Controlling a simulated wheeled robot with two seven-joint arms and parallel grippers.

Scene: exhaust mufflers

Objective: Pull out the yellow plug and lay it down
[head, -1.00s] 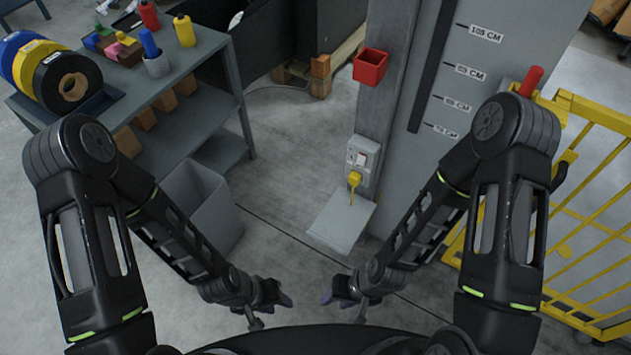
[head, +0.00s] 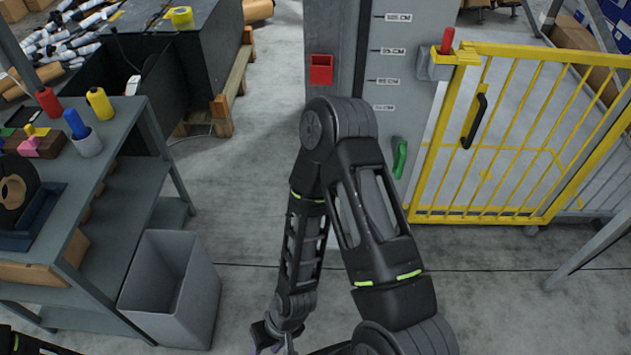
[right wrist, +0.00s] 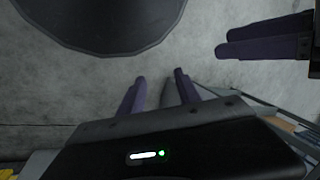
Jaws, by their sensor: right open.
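The yellow plug is not visible. In the head view my right arm stands in front of the lower part of the grey pillar (head: 334,30) and hides what is there. My right gripper (right wrist: 160,77) is open and empty, with two purple fingers apart over bare grey floor. In the head view it is low at the bottom edge, partly cut off. Another pair of purple fingers, my left gripper (right wrist: 264,38), enters the right wrist view from the right. Its fingers lie close together, and I cannot tell whether they are shut.
A red box (head: 321,70) is on the pillar. A yellow gate (head: 432,165) with a black handle is at right. A grey shelf bench (head: 135,180) with bottles and a grey bin (head: 165,300) are at left. Concrete floor is clear between bin and gate.

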